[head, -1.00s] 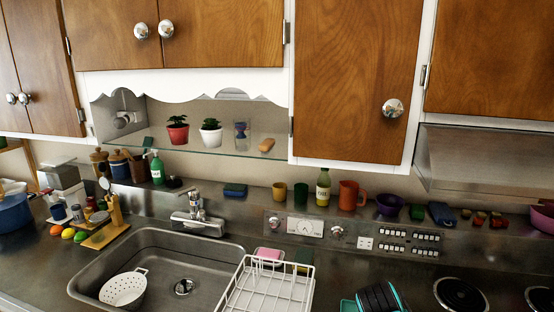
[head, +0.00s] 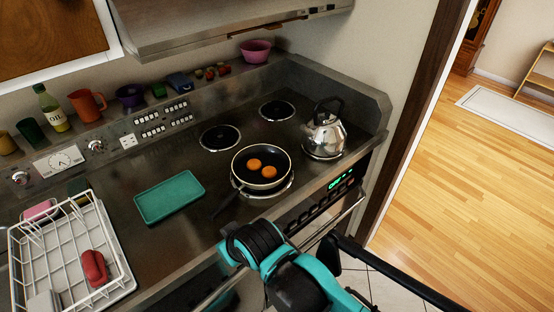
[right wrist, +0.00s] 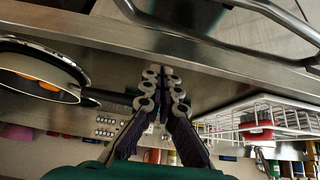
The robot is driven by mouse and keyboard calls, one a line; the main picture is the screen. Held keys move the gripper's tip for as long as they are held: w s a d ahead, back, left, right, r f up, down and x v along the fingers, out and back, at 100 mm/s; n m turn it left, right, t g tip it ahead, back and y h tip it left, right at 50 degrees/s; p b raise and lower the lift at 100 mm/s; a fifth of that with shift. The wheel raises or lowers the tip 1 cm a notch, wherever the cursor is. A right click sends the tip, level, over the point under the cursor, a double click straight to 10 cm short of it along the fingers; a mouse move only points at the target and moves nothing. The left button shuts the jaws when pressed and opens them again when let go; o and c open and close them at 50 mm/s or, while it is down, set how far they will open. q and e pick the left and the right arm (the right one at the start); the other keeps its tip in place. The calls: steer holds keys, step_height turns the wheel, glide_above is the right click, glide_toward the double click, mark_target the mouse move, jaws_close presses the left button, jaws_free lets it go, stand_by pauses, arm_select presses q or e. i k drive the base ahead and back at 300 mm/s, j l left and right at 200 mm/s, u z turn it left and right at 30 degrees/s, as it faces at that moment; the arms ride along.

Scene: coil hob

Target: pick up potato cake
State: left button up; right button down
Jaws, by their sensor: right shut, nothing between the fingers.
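Two round orange-brown potato cakes, one to the left (head: 254,164) and one to the right (head: 269,173), lie apart in a dark frying pan (head: 244,180). The pan sits on the front coil, its dark handle towards the counter's front edge. The right wrist view shows part of the pan (right wrist: 78,72) at left, with an orange cake (right wrist: 48,86) partly hidden inside. My right gripper (right wrist: 163,72) is shut and empty, beside the pan and apart from the cakes. In the head view its arm shows at the counter's front, fingers not clearly visible. My left gripper is out of view.
A steel kettle (head: 325,134) stands right of the pan. A teal tray (head: 169,197) lies to its left, then a white dish rack (head: 33,251) with a red item. Two coils behind are bare. An oven handle (head: 318,241) runs along the front.

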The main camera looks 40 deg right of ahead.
mark_target(252, 164)
steer(key=k+z, duration=0.15)
steer(key=z, duration=0.2)
steer(key=k+z, duration=0.1)
steer(key=z, duration=0.25)
steer(key=k+l+z, duration=0.1)
steer(key=z, duration=0.25)
steer(key=l, duration=0.2)
steer(key=i+u, duration=0.05)
